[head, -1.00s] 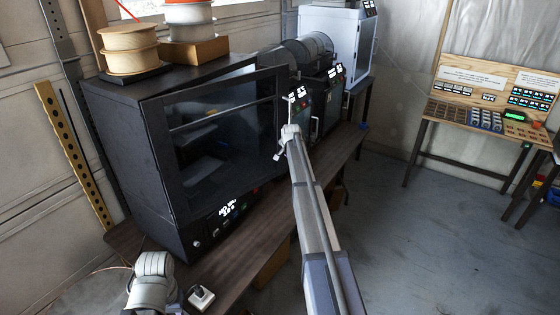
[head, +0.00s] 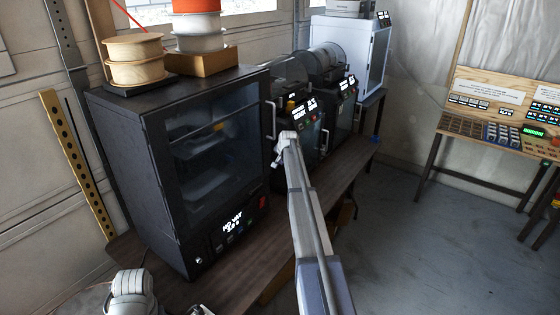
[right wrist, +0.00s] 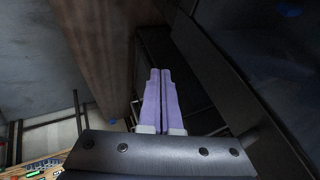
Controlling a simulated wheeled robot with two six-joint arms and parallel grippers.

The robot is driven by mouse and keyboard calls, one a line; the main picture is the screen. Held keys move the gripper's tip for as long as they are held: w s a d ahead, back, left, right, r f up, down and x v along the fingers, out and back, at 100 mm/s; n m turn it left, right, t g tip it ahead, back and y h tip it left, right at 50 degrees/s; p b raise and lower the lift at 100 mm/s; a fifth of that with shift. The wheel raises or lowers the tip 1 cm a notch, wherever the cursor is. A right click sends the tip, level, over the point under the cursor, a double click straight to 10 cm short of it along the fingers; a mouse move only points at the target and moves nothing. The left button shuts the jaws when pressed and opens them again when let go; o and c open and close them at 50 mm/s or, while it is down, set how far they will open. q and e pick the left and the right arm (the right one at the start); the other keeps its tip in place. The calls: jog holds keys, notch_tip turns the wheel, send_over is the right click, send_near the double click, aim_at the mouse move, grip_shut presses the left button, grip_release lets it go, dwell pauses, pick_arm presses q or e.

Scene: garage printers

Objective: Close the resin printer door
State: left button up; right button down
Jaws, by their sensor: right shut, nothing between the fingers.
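The resin printer (head: 165,180) is a black cabinet on the bench in the head view, with a lit panel (head: 232,228) at its lower front. Its dark glass door (head: 205,150) lies flush or nearly flush with the front; a small gap cannot be ruled out. The door's handle (head: 271,120) is at its right edge. My right gripper (head: 280,160) is beside that edge, just below the handle; contact cannot be told. In the right wrist view its purple fingers (right wrist: 161,85) are together and empty, with a dark panel on the right. My left gripper is out of sight.
Filament spools (head: 135,60) sit on top of the printer. More machines (head: 300,115) and a white cabinet (head: 350,50) stand farther along the wooden bench (head: 345,160). A small table (head: 490,140) is at the right. The floor (head: 400,220) between is clear.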

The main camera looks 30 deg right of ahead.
pick_arm(q)
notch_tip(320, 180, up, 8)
jog(key=p, duration=0.8)
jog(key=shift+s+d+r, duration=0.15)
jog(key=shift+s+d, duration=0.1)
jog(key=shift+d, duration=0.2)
pick_arm(e)
jog(key=s+r, duration=0.8)
jog(key=shift+s+a+r, duration=0.15)
jog(key=shift+s+a, duration=0.05)
jog(key=shift+a, duration=0.25)
